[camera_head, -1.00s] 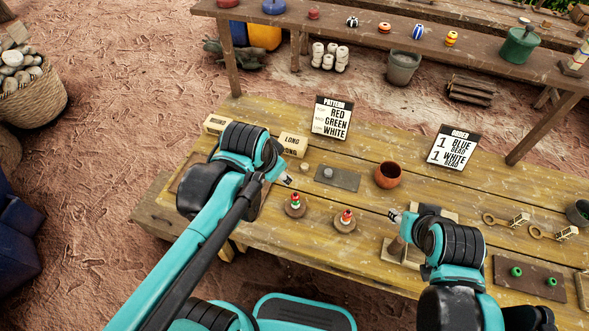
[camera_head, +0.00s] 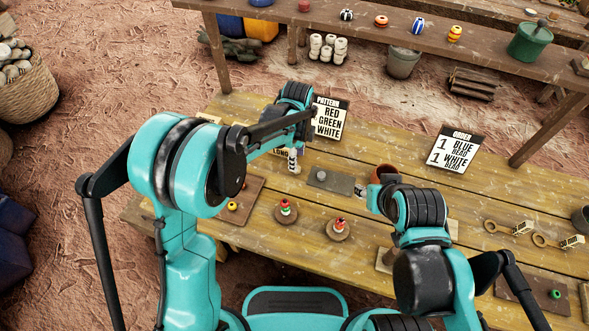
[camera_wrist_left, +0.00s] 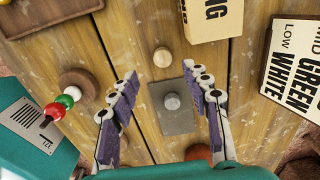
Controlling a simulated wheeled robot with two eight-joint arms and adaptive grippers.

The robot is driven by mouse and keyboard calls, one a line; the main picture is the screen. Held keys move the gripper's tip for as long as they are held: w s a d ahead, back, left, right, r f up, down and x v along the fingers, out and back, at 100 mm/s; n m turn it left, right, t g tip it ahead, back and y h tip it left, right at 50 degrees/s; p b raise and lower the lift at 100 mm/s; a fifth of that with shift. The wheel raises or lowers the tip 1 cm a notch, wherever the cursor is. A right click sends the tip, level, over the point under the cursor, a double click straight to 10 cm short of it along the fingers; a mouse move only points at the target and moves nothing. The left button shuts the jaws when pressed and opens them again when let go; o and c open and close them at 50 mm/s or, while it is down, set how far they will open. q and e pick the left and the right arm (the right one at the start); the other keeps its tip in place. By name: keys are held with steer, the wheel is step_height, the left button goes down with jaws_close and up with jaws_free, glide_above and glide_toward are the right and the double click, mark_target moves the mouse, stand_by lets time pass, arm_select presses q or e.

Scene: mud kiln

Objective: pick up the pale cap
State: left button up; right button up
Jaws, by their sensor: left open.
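The pale cap (camera_wrist_left: 162,56) is a small round light-wood piece on the plank table in the left wrist view. It lies just beyond my left gripper (camera_wrist_left: 160,72), roughly in line with the gap between its fingertips. The left gripper is open, with nothing between its purple-padded fingers at table height except a view of the grey plate. In the head view my left gripper (camera_head: 294,161) points down over the table and hides the cap. My right arm is folded at the right; its gripper is mostly hidden behind its own links near the orange pot (camera_head: 383,172).
A grey plate (camera_wrist_left: 180,124) with a round grey knob (camera_wrist_left: 171,101) lies beside the cap. A pale "LONG" block (camera_wrist_left: 212,18) and the pattern sign (camera_wrist_left: 290,60) stand close by. Bead stacks on round bases (camera_head: 286,211) (camera_head: 338,230) stand nearer the front.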

arm_select(q)
steer(key=f+b, duration=0.1)
steer(key=f, duration=0.3)
steer(key=f+b, duration=0.1)
steer(key=f, duration=0.1)
steer(key=shift+w+b, duration=0.3)
steer(key=shift+r, duration=0.1)
steer(key=c, duration=0.8)
